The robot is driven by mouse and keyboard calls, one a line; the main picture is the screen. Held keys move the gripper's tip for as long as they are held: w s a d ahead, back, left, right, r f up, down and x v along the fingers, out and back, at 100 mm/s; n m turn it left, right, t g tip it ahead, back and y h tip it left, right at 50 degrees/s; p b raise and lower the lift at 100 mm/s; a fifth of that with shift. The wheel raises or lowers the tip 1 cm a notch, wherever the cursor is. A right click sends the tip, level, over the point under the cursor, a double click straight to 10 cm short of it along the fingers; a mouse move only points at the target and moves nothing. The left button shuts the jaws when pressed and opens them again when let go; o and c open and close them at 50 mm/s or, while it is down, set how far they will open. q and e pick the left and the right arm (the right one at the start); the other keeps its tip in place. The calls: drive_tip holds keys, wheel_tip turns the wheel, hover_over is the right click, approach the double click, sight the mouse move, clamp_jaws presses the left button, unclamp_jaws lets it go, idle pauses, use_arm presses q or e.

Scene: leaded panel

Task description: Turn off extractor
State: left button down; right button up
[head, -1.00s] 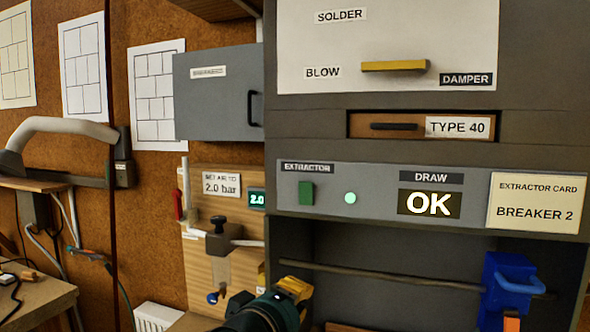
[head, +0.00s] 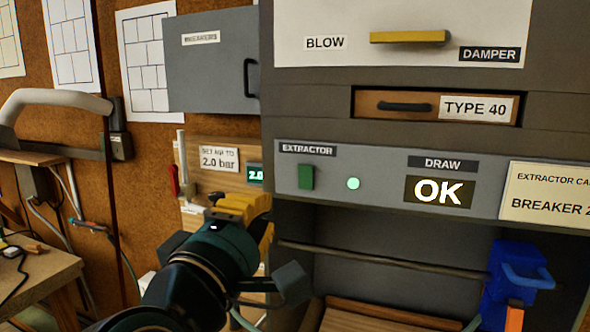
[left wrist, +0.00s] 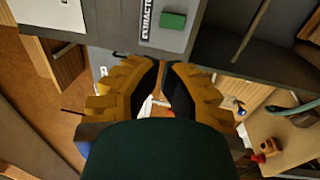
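The extractor panel (head: 380,165) is a grey strip on the cabinet front, labelled EXTRACTOR at its left. A green rocker or button (head: 306,177) sits below that label; it also shows in the left wrist view (left wrist: 173,20). A round pale green lamp (head: 353,183) beside it is lit. The DRAW display (head: 438,191) reads OK. My left gripper (head: 245,205), with yellow fingers, is below and left of the green button, apart from it. In the left wrist view its fingertips (left wrist: 162,64) are drawn together, with nothing seen held. My right gripper is out of view.
A card (head: 548,195) reading BREAKER 2 is right of the display. Above are a TYPE 40 drawer (head: 390,106) and a yellow damper handle (head: 410,37). A horizontal rod (head: 390,262) and a blue fixture (head: 518,278) are below the panel. A grey wall cabinet (head: 212,75) is at left.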

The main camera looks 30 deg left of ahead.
sight(298, 167)
use_arm(q)
drive_tip(key=p+x, duration=0.1)
drive_tip(key=x, duration=1.3)
